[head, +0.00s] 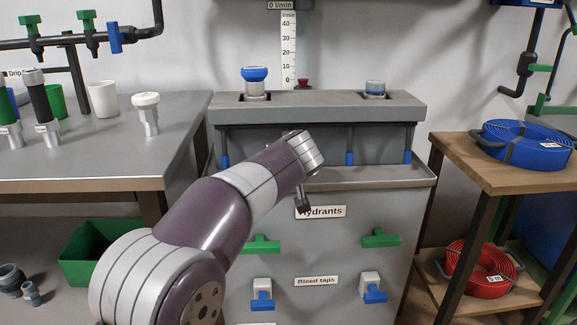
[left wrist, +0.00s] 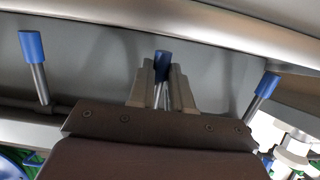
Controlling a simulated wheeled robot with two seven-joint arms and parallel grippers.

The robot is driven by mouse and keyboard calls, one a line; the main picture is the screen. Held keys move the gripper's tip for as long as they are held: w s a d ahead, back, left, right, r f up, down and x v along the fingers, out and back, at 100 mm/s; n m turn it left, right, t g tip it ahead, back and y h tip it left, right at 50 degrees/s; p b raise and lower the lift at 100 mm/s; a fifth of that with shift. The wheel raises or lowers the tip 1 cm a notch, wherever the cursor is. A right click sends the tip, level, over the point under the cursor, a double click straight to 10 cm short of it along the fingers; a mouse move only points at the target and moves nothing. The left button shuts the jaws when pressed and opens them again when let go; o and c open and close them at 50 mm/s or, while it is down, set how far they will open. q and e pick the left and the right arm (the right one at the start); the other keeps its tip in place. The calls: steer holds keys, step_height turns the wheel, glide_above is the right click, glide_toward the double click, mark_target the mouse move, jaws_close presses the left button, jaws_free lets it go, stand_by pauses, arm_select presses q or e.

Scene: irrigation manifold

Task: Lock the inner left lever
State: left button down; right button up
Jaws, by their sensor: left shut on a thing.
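The inner left lever (left wrist: 161,65) is blue-tipped with a grey shaft. It stands between the two fingers of my left gripper (left wrist: 160,78) in the left wrist view, and the gripper is shut on it. In the head view my left arm covers this lever and most of the gripper. The other blue-tipped levers hang straight down under the grey manifold (head: 320,106): the outer left (head: 224,160), the inner right (head: 349,158) and the outer right (head: 407,157). In the left wrist view the neighbouring levers lean apart on either side. My right gripper is not in view.
Below are green hydrant handles (head: 381,238) and blue bleed taps (head: 374,292). A blue knob (head: 256,74) and a lower blue cap (head: 375,86) sit on top beside a gauge (head: 288,50). A bench (head: 150,130) stands left, and a wooden table (head: 500,180) with hoses right.

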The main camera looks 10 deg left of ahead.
arm_select(q)
steer(key=shift+r, duration=0.2)
steer(key=c, duration=1.4)
jaws_free()
steer(key=o, duration=0.4)
steer(key=shift+w+f, duration=0.2)
steer(key=shift+w, duration=0.05)
steer(key=shift+c, duration=0.2)
steer(key=shift+s, duration=0.1)
steer(key=p+v, duration=0.2)
steer(key=v, duration=1)
steer(key=shift+s+r, duration=0.15)
steer(key=shift+s, duration=0.1)
